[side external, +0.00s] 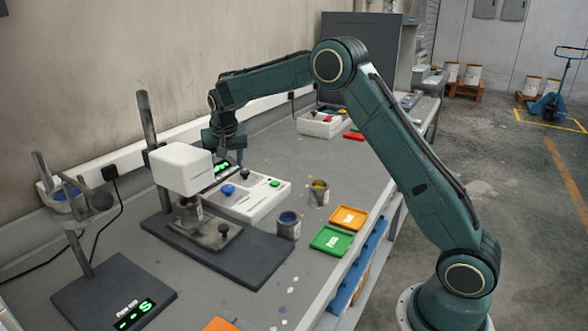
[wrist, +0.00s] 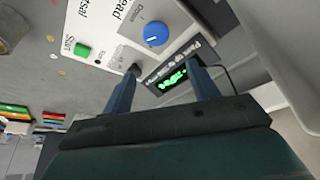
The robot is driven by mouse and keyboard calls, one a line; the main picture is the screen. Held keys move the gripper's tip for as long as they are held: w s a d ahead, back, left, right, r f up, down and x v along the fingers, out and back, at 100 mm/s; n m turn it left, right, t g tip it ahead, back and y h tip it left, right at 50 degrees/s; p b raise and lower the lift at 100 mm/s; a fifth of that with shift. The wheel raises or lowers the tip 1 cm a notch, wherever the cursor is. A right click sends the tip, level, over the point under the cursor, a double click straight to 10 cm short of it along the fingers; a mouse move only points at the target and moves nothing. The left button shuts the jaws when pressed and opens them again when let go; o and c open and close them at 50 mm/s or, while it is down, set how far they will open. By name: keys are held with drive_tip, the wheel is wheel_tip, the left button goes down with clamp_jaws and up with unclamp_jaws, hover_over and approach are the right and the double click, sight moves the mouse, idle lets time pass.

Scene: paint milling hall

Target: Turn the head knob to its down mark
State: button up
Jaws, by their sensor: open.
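The head knob (wrist: 153,34) is a round blue knob on a grey plate marked "Down", on a white control box. Part of the word "Head" shows beside it. I cannot tell clearly where its pointer stands. In the side view the knob (side external: 228,190) sits on the top of the white control box (side external: 262,205). My gripper (wrist: 163,72) is open, its two fingers apart and nothing between them. In the side view my gripper (side external: 228,157) hangs above the back of the box, behind the knob and apart from it.
A green start button (wrist: 83,50), a small dark control (wrist: 135,68) and a lit green display (wrist: 172,82) are near the knob. The white machine head (side external: 180,168) stands close on the left. Cups (side external: 288,226) and coloured trays (side external: 332,240) stand in front.

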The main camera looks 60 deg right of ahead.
wheel_tip(320, 180, up, 13)
hover_over(228, 187)
drive_tip(key=shift+s+a+f, duration=0.15)
drive_tip(key=shift+s+a, duration=0.15)
drive_tip(key=shift+s, duration=0.05)
idle(0.4)
drive_tip(key=s+d+f+n+y, duration=0.3)
drive_tip(key=f+n, duration=0.4)
drive_tip(key=n, duration=0.6)
drive_tip(key=shift+s+d+f+n+y, duration=0.15)
drive_tip(key=shift+s+d+n+y, duration=0.15)
drive_tip(key=shift+s+y, duration=0.65)
drive_tip(key=shift+w+f, duration=0.1)
drive_tip(key=x, duration=1.3)
drive_tip(key=shift+w+a+f, duration=0.15)
drive_tip(key=shift+w+f, duration=0.05)
drive_tip(key=shift+w, duration=0.1)
